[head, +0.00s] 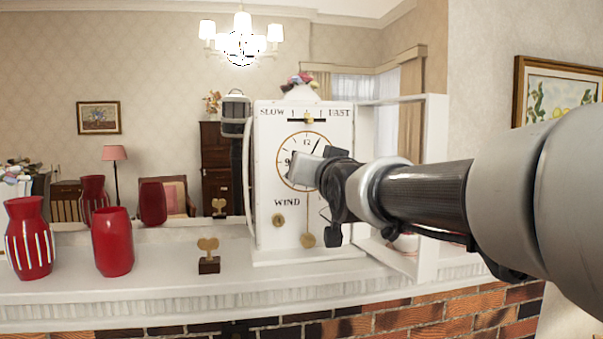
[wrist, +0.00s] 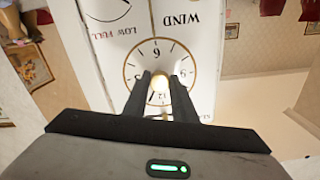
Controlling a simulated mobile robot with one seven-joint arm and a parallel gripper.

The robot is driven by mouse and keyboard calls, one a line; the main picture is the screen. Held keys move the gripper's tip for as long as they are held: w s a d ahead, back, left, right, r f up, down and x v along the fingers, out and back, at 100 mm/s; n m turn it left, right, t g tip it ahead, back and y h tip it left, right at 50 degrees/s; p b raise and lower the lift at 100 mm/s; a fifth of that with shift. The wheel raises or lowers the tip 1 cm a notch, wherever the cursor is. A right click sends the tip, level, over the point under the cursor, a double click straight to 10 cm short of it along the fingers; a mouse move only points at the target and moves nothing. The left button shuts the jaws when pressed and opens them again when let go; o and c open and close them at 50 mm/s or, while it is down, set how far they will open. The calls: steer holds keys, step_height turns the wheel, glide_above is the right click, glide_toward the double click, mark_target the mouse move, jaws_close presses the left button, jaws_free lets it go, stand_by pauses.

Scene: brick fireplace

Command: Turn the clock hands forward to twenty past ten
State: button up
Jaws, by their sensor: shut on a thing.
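The clock is a tall white case (head: 268,142) on the mantel, with a round dial (head: 292,140) ringed in orange-brown. A dark hand (head: 318,146) points up and right, near the 1. In the wrist view the dial is upside down, with the 6 at the top. My gripper (wrist: 160,82) is in front of the dial, its two dark fingers closed on a pale round knob (wrist: 158,77) near the dial's middle. In the head view my gripper (head: 301,166) covers the dial's lower right. The other hand cannot be made out.
The clock's white glazed door frame (head: 437,150) stands open on the right. A brass key (head: 208,245) stands on a dark block left of the clock. Two red vases (head: 112,243) stand farther left on the white mantel (head: 160,287).

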steer(key=o, duration=1)
steer(key=shift+o, duration=0.2)
steer(key=s+d+b, duration=0.1)
steer(key=s, duration=0.7)
steer(key=s+d+b, duration=0.1)
steer(key=s+d, duration=0.1)
steer(key=s, duration=0.7)
steer(key=shift+d, duration=0.25)
